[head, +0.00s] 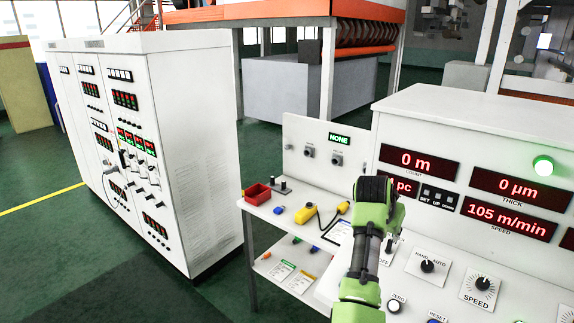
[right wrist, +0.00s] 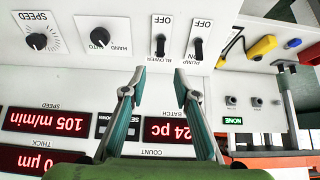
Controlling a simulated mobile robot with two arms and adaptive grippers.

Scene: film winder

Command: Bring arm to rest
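My right arm (head: 365,255), green with a dark joint, reaches up in front of the control console (head: 440,110). Its gripper fingers are hidden behind the arm in the head view. In the right wrist view, which shows the console upside down, my right gripper (right wrist: 160,78) is open with nothing between its fingers. The fingertips lie just below the blower switch (right wrist: 161,45) and pump switch (right wrist: 198,48) in the picture; I cannot tell whether they touch the panel. My left gripper is not in view.
Lit red displays (head: 507,221), a green lamp (head: 543,165) and knobs (head: 428,266) are on the console. A side shelf holds a red bin (head: 257,195) and yellow pendant (head: 305,213). A white cabinet (head: 190,130) stands at left; green floor is clear before it.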

